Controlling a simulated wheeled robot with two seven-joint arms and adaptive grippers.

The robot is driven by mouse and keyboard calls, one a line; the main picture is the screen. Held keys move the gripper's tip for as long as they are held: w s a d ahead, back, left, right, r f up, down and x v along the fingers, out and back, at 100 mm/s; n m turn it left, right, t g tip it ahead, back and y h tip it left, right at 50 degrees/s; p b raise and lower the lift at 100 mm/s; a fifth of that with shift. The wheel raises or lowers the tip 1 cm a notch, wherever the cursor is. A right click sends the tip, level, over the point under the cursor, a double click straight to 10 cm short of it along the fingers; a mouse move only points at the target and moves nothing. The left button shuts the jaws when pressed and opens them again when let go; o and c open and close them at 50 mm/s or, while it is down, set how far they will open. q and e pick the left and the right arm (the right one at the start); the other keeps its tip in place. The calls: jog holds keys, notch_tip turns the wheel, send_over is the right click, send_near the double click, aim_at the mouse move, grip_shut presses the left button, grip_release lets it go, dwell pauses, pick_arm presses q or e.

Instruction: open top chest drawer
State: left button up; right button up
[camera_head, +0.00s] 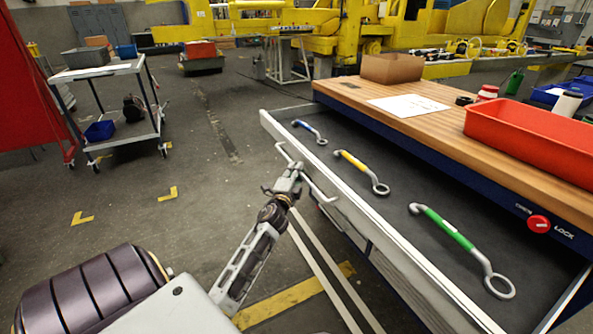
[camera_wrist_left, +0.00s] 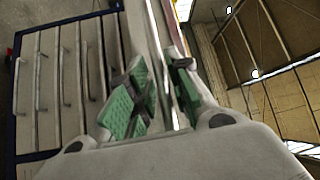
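The top drawer (camera_head: 382,216) of the blue chest (camera_head: 430,146) is pulled far out, with its dark interior showing. Its pale front carries a bar handle (camera_head: 322,190). My left gripper (camera_head: 296,168) is at the middle of this handle. In the left wrist view its green-padded fingers (camera_wrist_left: 162,95) are close together, on both sides of a pale bar, and look shut on the handle; the exact contact is hard to see. A blue wrench (camera_head: 309,131), a yellow wrench (camera_head: 361,171) and a green wrench (camera_head: 447,231) lie inside the drawer. My right gripper is not in view.
The wooden top (camera_head: 460,130) holds a red tray (camera_head: 530,127), a cardboard box (camera_head: 392,68) and paper. A red OPEN/LOCK knob (camera_head: 539,224) is on the chest. A cart (camera_head: 105,100) stands at the left; the floor before the drawer is clear.

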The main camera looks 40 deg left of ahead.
pick_arm(q)
jog(key=v, duration=1.1)
dwell(0.3)
dwell(0.6)
